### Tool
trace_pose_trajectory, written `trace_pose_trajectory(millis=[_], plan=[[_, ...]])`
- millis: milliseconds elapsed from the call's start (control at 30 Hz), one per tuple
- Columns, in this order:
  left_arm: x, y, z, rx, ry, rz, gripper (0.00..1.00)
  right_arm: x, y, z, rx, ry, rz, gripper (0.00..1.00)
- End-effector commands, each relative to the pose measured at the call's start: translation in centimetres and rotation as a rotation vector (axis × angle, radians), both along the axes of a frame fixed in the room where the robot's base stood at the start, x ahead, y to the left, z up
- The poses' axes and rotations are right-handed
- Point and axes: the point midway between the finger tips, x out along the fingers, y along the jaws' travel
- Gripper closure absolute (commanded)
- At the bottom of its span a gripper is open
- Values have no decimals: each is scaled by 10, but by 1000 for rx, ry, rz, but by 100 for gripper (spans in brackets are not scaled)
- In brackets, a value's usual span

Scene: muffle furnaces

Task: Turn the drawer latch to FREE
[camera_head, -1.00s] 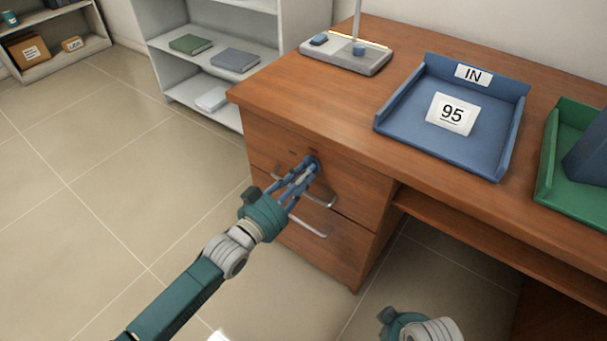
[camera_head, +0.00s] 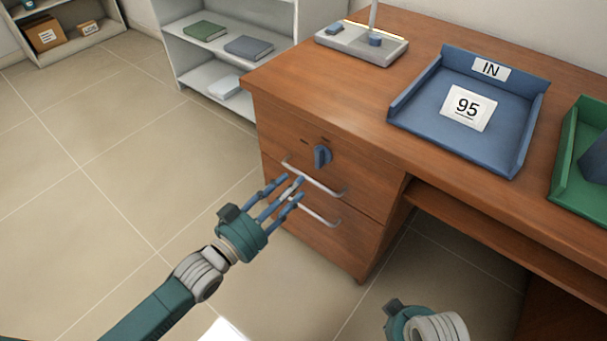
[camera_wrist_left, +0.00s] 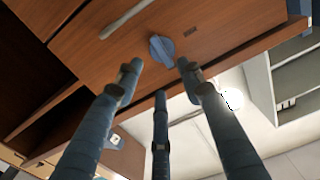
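The blue drawer latch knob (camera_head: 322,156) is on the top drawer front of the wooden desk, with its grip roughly upright. Small dark marks beside it are too small to read. It also shows in the left wrist view (camera_wrist_left: 161,48), beyond my fingertips. My left gripper (camera_head: 284,188) has its blue fingers spread and empty, below and left of the knob and apart from it. The fingers also show spread in the left wrist view (camera_wrist_left: 159,78). My right gripper (camera_head: 408,320) shows only in part at the bottom edge; its fingers are hidden.
Two metal drawer handles, upper (camera_head: 314,178) and lower (camera_head: 318,214), lie close to my left fingers. A blue IN tray (camera_head: 480,145), a green tray (camera_head: 563,180) and a grey stand base (camera_head: 365,50) are on the desk. The floor at left is clear.

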Motion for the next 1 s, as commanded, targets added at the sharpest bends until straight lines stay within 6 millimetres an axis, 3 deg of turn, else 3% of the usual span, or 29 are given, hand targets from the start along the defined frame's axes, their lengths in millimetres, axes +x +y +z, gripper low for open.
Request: trace_pose_trajectory(millis=[233,1000], plan=[[-18,14,0,0,0,0,61,0,0,0,0,0,0,100],[-19,14,-2,3,5,3,61,0,0,0,0,0,0,100]])
